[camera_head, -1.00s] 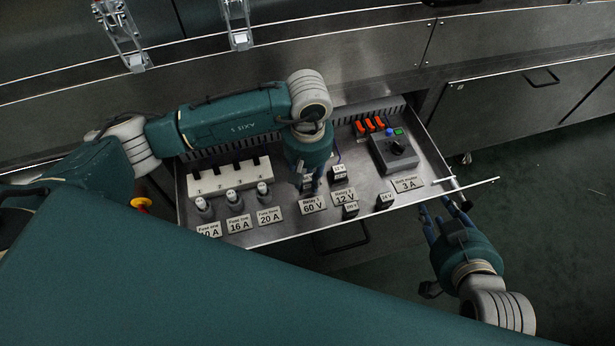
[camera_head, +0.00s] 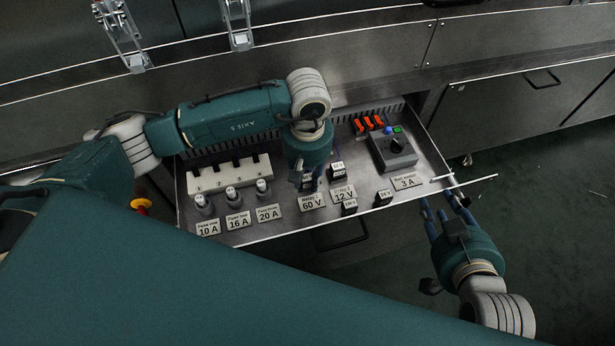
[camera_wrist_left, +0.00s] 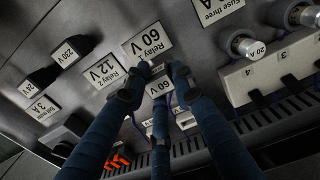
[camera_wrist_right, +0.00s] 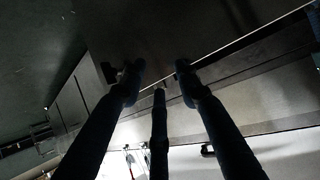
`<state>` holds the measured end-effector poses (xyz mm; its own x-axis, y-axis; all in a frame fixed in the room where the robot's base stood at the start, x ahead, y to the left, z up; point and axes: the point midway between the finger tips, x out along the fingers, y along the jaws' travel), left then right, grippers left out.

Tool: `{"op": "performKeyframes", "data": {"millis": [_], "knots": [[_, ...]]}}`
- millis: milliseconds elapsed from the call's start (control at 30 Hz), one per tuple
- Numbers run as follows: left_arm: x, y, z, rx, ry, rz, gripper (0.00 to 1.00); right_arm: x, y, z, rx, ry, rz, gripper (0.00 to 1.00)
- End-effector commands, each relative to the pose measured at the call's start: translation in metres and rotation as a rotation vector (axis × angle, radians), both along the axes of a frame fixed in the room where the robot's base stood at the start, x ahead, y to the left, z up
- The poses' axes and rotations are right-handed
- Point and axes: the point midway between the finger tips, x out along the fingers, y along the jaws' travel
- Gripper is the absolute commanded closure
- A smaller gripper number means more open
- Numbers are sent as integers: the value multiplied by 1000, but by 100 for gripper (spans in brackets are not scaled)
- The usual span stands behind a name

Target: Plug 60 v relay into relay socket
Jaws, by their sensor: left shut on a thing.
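The 60 V relay (camera_wrist_left: 159,86) is a small dark block with a white label, held between the fingertips of my left gripper (camera_wrist_left: 153,88). In the head view my left gripper (camera_head: 309,184) points down into the open drawer, just behind the "Relay 1 60 V" plate (camera_head: 311,201). That plate also shows in the left wrist view (camera_wrist_left: 150,42). The relay socket is hidden under the relay and fingers, so I cannot tell whether they touch. My right gripper (camera_head: 440,205) has its fingers apart and looks empty, close to the drawer's front right edge; its fingers also show in the right wrist view (camera_wrist_right: 158,72).
The metal drawer (camera_head: 275,234) also carries a "Relay 2 12 V" plate (camera_head: 343,194), a 12 V relay (camera_head: 337,170), a 24 V relay (camera_head: 383,197), another small relay (camera_head: 349,207), fuses (camera_head: 234,198), a white switch block (camera_head: 230,176) and a grey knob box (camera_head: 393,152).

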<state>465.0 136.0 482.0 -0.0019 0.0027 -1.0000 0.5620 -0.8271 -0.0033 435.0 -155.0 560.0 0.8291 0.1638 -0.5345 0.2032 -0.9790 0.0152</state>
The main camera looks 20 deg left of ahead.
Motion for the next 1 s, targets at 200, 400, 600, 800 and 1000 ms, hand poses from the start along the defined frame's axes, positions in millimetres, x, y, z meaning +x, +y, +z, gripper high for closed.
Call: {"op": "performKeyframes", "data": {"millis": [200, 400, 600, 800, 1000], "knots": [[2, 1, 0, 1, -1, 0, 99, 7, 4, 13, 12, -49, 6, 67], [3, 2, 0, 1, -1, 0, 99, 12, 6, 23, 20, -83, 7, 67], [5, 3, 0, 1, -1, 0, 99, 15, 7, 27, 28, -105, 5, 67], [6, 4, 0, 1, -1, 0, 99, 18, 8, 27, 33, -121, 4, 67], [7, 5, 0, 1, -1, 0, 99, 21, 8, 32, 36, -143, 5, 67]]}}
